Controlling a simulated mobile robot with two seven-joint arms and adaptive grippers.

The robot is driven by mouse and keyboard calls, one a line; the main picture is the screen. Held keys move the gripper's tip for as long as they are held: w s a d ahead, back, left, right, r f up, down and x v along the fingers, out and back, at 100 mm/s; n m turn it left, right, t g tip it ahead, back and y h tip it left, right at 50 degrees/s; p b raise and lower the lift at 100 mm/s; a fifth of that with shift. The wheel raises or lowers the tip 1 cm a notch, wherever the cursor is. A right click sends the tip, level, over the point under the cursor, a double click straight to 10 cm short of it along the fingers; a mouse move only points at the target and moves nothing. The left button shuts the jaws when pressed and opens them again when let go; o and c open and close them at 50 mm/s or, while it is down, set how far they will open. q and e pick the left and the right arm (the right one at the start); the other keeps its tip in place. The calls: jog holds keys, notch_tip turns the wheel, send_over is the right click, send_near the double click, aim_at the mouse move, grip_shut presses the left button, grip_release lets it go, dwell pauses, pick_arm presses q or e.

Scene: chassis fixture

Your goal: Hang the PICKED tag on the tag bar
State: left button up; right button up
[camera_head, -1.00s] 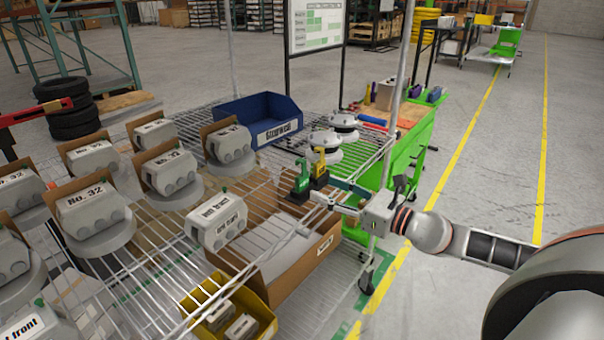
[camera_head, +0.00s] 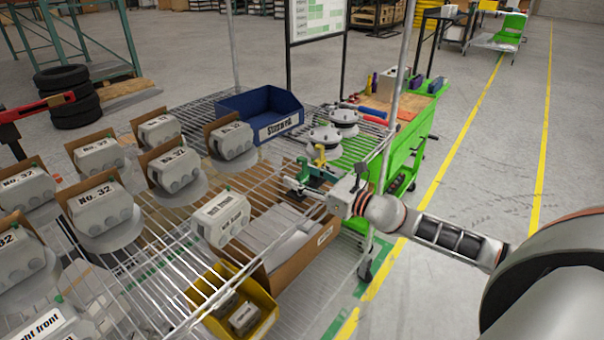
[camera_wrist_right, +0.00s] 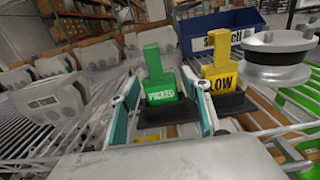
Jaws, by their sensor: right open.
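The green PICKED tag (camera_wrist_right: 160,84) stands upright in a dark base in the right wrist view. It is between the two fingers of my right gripper (camera_wrist_right: 160,104), which is open, one finger on each side. In the head view the green tag (camera_head: 302,171) is partly hidden by the gripper (camera_head: 308,186). The yellow LOW tag (camera_wrist_right: 220,78) stands just right of it in its own dark base, outside the fingers; it also shows in the head view (camera_head: 319,154). I cannot make out the tag bar. My left gripper is not in view.
A blue bin (camera_head: 262,112) and round grey parts (camera_head: 324,138) stand behind the tags on the wire shelf. Labelled grey housings (camera_head: 100,208) fill its left side. A cardboard box (camera_head: 300,255) and yellow bin (camera_head: 262,300) are near the front. A shelf post (camera_head: 394,120) rises beside my right arm.

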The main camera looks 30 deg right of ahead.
aim_at(306, 166)
jog(key=c, duration=0.9)
jog(key=shift+r+p, duration=1)
jog(key=shift+p, duration=0.05)
jog(key=shift+a+r+b, duration=0.1)
jog(key=shift+r+b, duration=0.2)
jog(key=shift+r, duration=0.4)
